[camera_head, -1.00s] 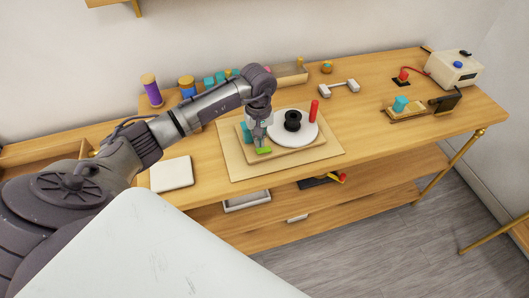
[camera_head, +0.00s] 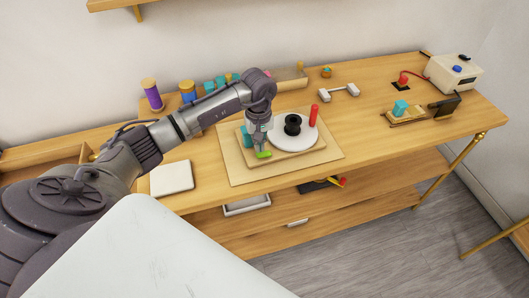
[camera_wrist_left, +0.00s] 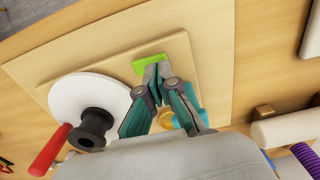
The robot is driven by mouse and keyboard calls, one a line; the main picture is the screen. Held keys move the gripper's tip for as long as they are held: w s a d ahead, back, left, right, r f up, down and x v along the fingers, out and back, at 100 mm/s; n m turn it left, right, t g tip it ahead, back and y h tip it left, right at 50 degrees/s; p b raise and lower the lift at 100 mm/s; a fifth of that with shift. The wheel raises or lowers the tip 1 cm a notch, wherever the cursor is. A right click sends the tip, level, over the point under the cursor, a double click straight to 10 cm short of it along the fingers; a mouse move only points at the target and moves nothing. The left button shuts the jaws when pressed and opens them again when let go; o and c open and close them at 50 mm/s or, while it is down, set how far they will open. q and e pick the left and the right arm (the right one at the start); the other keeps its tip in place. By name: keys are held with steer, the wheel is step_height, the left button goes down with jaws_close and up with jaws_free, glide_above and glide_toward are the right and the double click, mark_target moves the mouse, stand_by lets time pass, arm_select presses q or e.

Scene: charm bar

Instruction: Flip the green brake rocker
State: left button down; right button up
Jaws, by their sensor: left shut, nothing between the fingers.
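The green brake rocker (camera_head: 264,154) sits near the front edge of a wooden board (camera_head: 297,157) on the workbench. It also shows in the left wrist view (camera_wrist_left: 149,63), just beyond my fingertips. My left gripper (camera_head: 258,149) points down over the rocker, shut and empty. In the wrist view its fingertips (camera_wrist_left: 157,72) are together at the rocker's near edge; whether they touch it I cannot tell. On the same board are a white disc (camera_head: 284,139) with a black spool (camera_head: 292,124) and a red handle (camera_head: 313,115). My right gripper is not in view.
A pale mat (camera_head: 235,168) lies under the board. A white pad (camera_head: 172,178) lies to the left. Thread spools (camera_head: 152,94) stand at the back left. A white box (camera_head: 455,72) stands at the far right. The bench front right of the mat is clear.

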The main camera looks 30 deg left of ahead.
mark_target(260, 154)
arm_select(q)
steer(key=shift+f+b, duration=1.2)
steer(key=shift+f, duration=0.05)
stand_by(0.8)
steer(key=shift+r, duration=0.1)
steer(key=shift+r+p, duration=1.75)
steer(key=shift+r, duration=1.75)
steer(key=shift+d+f, duration=0.1)
